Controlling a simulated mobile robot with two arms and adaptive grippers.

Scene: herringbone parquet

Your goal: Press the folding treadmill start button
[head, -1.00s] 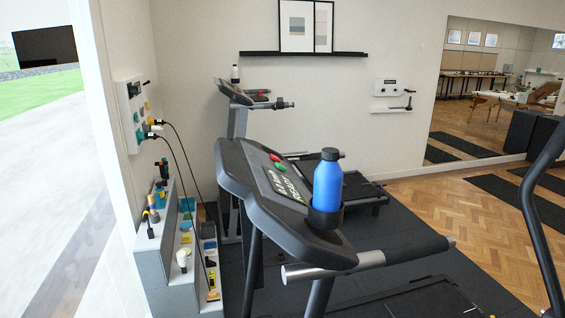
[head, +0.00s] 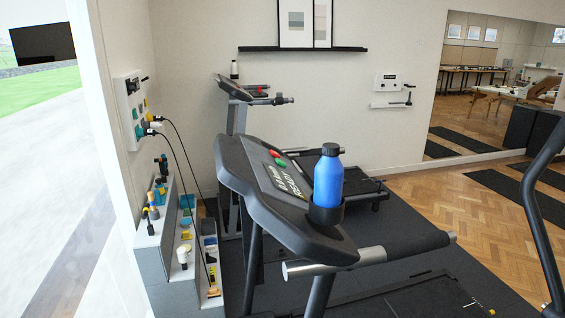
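The folding treadmill (head: 300,236) stands in the middle of the head view, its dark console facing right and towards me. The console's display (head: 288,181) reads "READY". A green button (head: 280,162) and a red button (head: 274,153) sit side by side above the display. A blue bottle (head: 328,181) with a dark cap stands in the console's cup holder at the right. Neither of my grippers is in view.
A second treadmill (head: 237,118) stands behind, near the wall. A stepped grey shelf (head: 150,240) with small tools and a wall panel (head: 128,100) with cables are at left. A dark curved bar (head: 535,210) rises at right.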

